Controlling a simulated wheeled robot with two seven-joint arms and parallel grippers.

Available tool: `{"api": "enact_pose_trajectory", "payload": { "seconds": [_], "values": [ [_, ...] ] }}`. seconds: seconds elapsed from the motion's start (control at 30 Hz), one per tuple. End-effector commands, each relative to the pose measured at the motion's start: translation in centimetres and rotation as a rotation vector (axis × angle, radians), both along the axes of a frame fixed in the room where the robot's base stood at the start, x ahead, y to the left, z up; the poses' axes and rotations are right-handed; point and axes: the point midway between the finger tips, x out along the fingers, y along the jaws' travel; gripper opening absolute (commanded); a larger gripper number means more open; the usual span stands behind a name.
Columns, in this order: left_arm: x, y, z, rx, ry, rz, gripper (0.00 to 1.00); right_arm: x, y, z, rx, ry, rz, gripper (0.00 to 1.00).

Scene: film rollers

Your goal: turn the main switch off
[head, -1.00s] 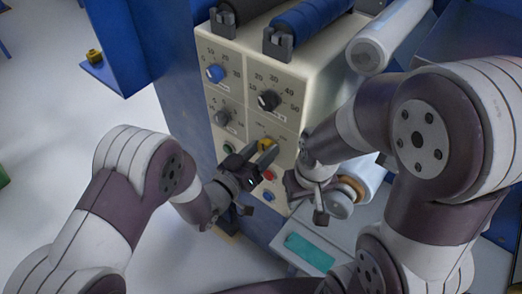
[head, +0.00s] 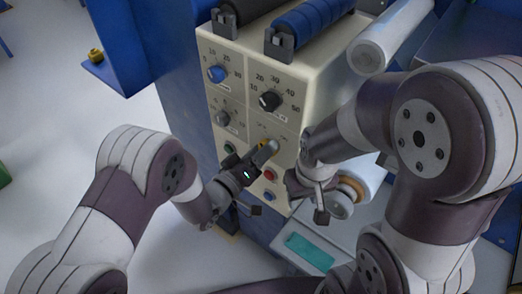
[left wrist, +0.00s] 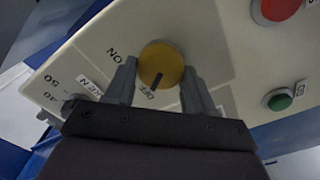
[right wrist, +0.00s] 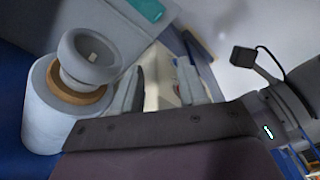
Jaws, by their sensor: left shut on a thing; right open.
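The main switch is a yellow round knob with a black pointer line (left wrist: 161,62), on the cream panel with ON and OFF labels. In the left wrist view the line points at the OFF label. My left gripper (left wrist: 160,88) is shut on the knob, one finger on each side; in the head view (head: 270,147) its fingers hide most of the knob. My right gripper (right wrist: 162,88) is open and empty, low in front of the machine beside the white roller; its fingers are hard to make out in the head view.
Close to the switch are a red button (head: 270,174), a green button (head: 229,148) and a black dial (head: 270,101). A blue dial (head: 216,73) is higher on the panel. A white roller (right wrist: 60,110) is beside my right gripper.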

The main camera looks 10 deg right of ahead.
Motion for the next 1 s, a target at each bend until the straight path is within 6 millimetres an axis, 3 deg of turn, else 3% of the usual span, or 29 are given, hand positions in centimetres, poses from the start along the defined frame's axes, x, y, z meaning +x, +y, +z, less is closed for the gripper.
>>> {"api": "enact_pose_trajectory", "payload": {
  "seconds": [0.27,0.3,0.33,0.37,0.67,0.77,1.0],
  "values": [
    [-0.1,0.0,-0.1,0.001,0.005,0.0,0.23,0.0,0.0,0.0,0.0,0.0,0.0,0.43],
    [-0.1,0.0,-0.1,0.001,0.005,0.0,0.67,0.0,0.0,0.0,0.0,0.0,0.0,0.43],
    [-0.1,0.0,-0.1,0.002,0.004,-0.001,0.77,0.0,0.0,0.0,0.0,0.0,0.0,0.43],
    [-0.1,0.0,-0.1,0.001,0.003,0.0,0.8,0.0,0.0,0.0,0.0,0.0,0.0,0.43],
    [-0.2,0.2,-0.1,0.001,0.002,0.001,0.8,0.0,0.0,0.0,0.0,0.0,0.0,0.43],
    [-1.0,1.4,-0.1,0.002,0.004,0.002,0.8,0.0,0.0,-0.1,0.0,0.0,0.0,0.43],
    [-5.0,6.6,-0.1,0.001,0.005,0.005,0.8,0.0,0.0,-0.3,0.0,0.0,0.0,0.43]
  ]
}}
